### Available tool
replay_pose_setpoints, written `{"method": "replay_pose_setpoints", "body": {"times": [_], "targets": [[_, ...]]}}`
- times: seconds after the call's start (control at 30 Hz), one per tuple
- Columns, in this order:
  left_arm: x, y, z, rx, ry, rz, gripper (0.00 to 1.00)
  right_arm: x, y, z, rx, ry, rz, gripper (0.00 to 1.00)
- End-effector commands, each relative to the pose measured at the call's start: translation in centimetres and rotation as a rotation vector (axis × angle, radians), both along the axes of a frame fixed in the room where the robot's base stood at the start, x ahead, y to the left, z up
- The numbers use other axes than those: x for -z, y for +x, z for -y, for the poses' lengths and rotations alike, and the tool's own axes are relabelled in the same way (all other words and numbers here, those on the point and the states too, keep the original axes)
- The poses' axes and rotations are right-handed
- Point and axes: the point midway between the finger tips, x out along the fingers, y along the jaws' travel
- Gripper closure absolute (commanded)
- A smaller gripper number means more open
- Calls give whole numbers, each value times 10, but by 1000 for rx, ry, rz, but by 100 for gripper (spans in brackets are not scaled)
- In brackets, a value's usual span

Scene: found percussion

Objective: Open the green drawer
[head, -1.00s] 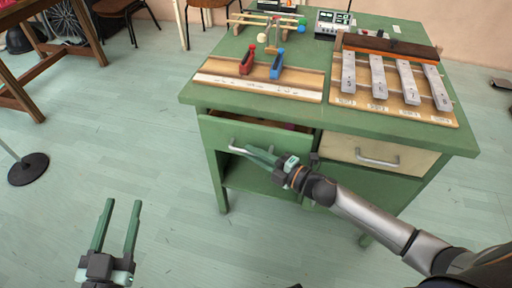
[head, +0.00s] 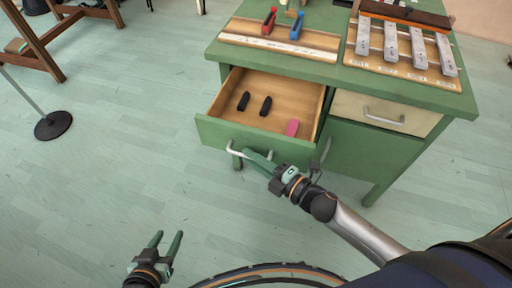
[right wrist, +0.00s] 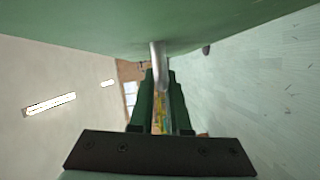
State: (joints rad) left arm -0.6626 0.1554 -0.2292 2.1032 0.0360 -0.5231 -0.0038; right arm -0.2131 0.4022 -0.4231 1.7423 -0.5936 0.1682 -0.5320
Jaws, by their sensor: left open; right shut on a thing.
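The green drawer (head: 222,134) stands well out from the green desk in the head view. Its wooden inside shows two black items (head: 254,104) and a pink one (head: 292,127). My right gripper (head: 249,155) is shut on the metal drawer handle (head: 236,148) at the drawer's front. In the right wrist view the handle (right wrist: 158,62) runs between the two green fingers, below the green drawer front (right wrist: 160,25). My left gripper (head: 166,243) is open and empty, low over the floor at the bottom left of the head view.
The desk top (head: 329,68) holds a wooden board with red and blue clips (head: 281,36) and a metal chime board (head: 402,60). A cream drawer (head: 385,112) is shut at the right. A black stand base (head: 53,125) is at left. The floor between is clear.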

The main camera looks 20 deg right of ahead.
Motion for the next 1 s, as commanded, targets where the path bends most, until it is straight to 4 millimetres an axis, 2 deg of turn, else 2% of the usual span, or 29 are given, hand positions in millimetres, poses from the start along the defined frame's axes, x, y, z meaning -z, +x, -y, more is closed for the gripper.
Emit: {"method": "replay_pose_setpoints", "body": {"times": [0.47, 0.5, 0.73, 1.0], "targets": [[4, -4, 0, 0, 0, -23, 50, 0, -4, -2, 2, -3, 0, 100], [4, -4, 0, 0, 0, -23, 50, 0, -3, -2, 2, -2, 0, 81], [4, -4, 0, 0, -1, -22, 50, 0, -3, -2, 1, -1, 0, 55], [4, -4, 0, -1, 0, -21, 50, 0, -4, -2, 0, 0, 0, 55]]}}
